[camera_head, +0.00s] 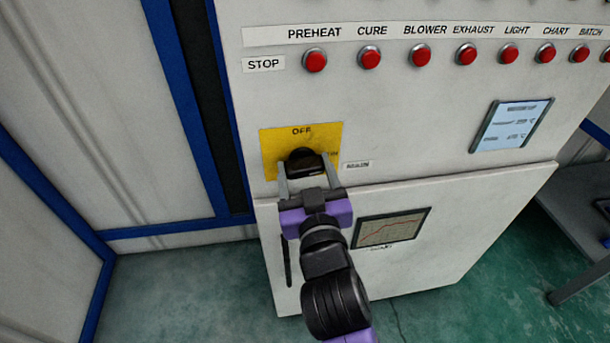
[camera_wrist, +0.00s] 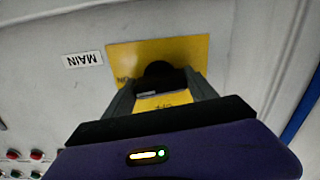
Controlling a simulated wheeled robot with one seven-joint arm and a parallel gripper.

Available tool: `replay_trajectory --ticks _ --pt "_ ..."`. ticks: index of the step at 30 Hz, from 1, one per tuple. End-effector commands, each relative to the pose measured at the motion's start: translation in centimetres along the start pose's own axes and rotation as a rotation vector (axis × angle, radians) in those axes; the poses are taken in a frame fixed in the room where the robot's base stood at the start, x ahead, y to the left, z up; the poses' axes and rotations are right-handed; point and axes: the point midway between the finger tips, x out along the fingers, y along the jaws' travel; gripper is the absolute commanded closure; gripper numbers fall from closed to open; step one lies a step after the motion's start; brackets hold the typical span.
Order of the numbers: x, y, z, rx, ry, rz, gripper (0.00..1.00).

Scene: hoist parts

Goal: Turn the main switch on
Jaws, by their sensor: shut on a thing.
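The main switch is a black rotary knob (camera_head: 304,158) on a yellow plate (camera_head: 333,135) on the front of a light grey cabinet. "OFF" is printed at the top of the plate, and a partly hidden marking shows at its right edge. My gripper (camera_head: 309,173) has its two fingers on either side of the knob and is shut on it. In the wrist view the knob (camera_wrist: 160,75) sits between the fingers, with the yellow plate (camera_wrist: 125,60) behind. The fingers and wrist hide part of the knob, so its exact pointing angle is unclear.
A row of red buttons (camera_head: 420,55) with labels runs above the switch. A display (camera_head: 512,125) is at the right, and a chart window (camera_head: 392,228) is on the panel below. A dark table (camera_head: 585,210) stands at the far right. Green floor lies around the cabinet.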

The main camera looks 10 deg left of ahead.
Motion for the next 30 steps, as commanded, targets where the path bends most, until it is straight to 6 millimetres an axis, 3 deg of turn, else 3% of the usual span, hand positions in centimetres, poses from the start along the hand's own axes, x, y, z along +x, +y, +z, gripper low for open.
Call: replay_trajectory --ticks 9,25,26,29,30 --pt "0.0 -0.04 0.28 0.118 -0.004 0.0 0.75" --pt "0.0 -0.03 0.22 0.143 -0.005 0.0 0.75" --pt "-0.01 -0.04 0.22 0.143 -0.005 0.0 0.33" --pt "0.0 -0.03 0.2 0.142 -0.005 0.0 0.13" --pt "0.0 -0.03 0.17 0.142 -0.004 0.0 0.13"
